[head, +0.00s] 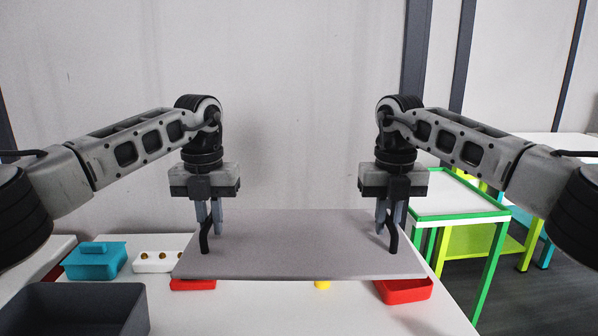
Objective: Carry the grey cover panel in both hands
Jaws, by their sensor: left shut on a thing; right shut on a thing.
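The grey cover panel (300,245) is a wide flat board with a black handle near each end. My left gripper (208,224) points down and is shut on the left handle (205,242). My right gripper (387,222) points down and is shut on the right handle (394,241). The panel looks roughly level above the white table and covers parts of the things beneath it. Its exact height above the table cannot be told.
Red trays (405,291) and a yellow thing (322,285) show under the panel's front edge. A dark grey bin (75,308), a teal box (95,260) and a white block (158,262) stand at left. A green-framed table (455,197) stands at right.

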